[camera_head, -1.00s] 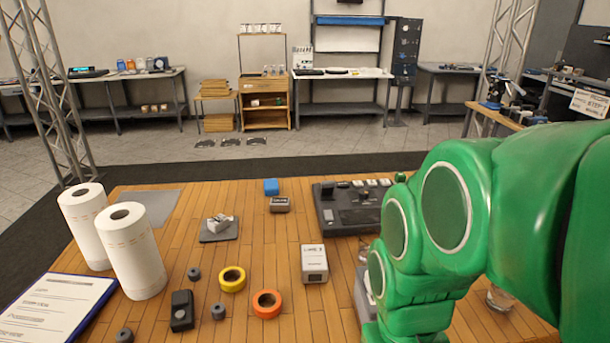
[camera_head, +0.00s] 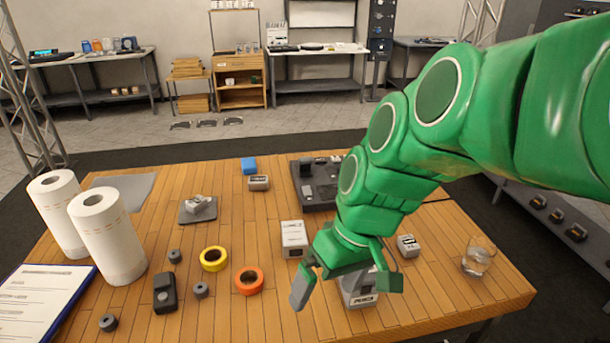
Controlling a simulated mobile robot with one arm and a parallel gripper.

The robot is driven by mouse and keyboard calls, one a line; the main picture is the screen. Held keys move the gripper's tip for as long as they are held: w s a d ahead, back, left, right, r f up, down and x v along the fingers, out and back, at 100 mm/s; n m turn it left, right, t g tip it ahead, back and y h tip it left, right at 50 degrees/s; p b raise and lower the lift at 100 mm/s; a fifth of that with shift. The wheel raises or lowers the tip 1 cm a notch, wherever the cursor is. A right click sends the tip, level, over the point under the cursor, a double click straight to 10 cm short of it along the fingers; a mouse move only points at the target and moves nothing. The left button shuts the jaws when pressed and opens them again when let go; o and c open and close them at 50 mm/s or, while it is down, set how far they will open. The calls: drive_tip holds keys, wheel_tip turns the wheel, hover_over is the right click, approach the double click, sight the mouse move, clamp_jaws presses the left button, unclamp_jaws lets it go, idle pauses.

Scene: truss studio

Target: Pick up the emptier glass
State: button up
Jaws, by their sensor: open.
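A clear glass (camera_head: 478,257) stands upright at the right side of the wooden table, with some clear liquid low inside it. It is the only glass I can make out; my green arm covers part of the table, so another could be hidden. My gripper (camera_head: 346,291) is open and empty, with its fingers spread apart over the front middle of the table. It is well to the left of the glass. A grey box-shaped device (camera_head: 358,290) shows behind and below the fingers.
A small grey box (camera_head: 408,245) lies between my gripper and the glass. A white box (camera_head: 294,238), orange tape (camera_head: 249,281) and yellow tape (camera_head: 213,258) are left of my gripper. Paper rolls (camera_head: 108,236) stand at the left. The table's front right is clear.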

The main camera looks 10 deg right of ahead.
drive_tip(key=w+d+r+n+t+y, duration=0.1)
drive_tip(key=w+d+n+t+y, duration=0.15)
drive_tip(key=w, duration=0.75)
drive_tip(key=w+d+r+n+t+y, duration=0.1)
drive_tip(key=w+d+t+y, duration=0.2)
drive_tip(key=w, duration=0.7)
drive_tip(key=w+d+f+t+h, duration=0.1)
drive_tip(key=w+d+t, duration=0.1)
drive_tip(key=w+d, duration=0.3)
drive_tip(key=w+d+f+t+h, duration=0.1)
drive_tip(key=w+d+t+h, duration=0.15)
drive_tip(key=d, duration=0.45)
wheel_tip(320, 180, down, 12)
drive_tip(key=y, duration=0.1)
drive_tip(key=shift+m, duration=0.35)
drive_tip(key=shift+w+d+r+x, duration=0.1)
drive_tip(key=shift+x, duration=1.25)
drive_tip(key=shift+w+d+r+x, duration=0.1)
drive_tip(key=shift+w+x, duration=0.05)
drive_tip(key=shift+x, duration=1.15)
drive_tip(key=shift+w+d+r+x, duration=0.1)
drive_tip(key=shift+x, duration=1.25)
drive_tip(key=c, duration=1.2)
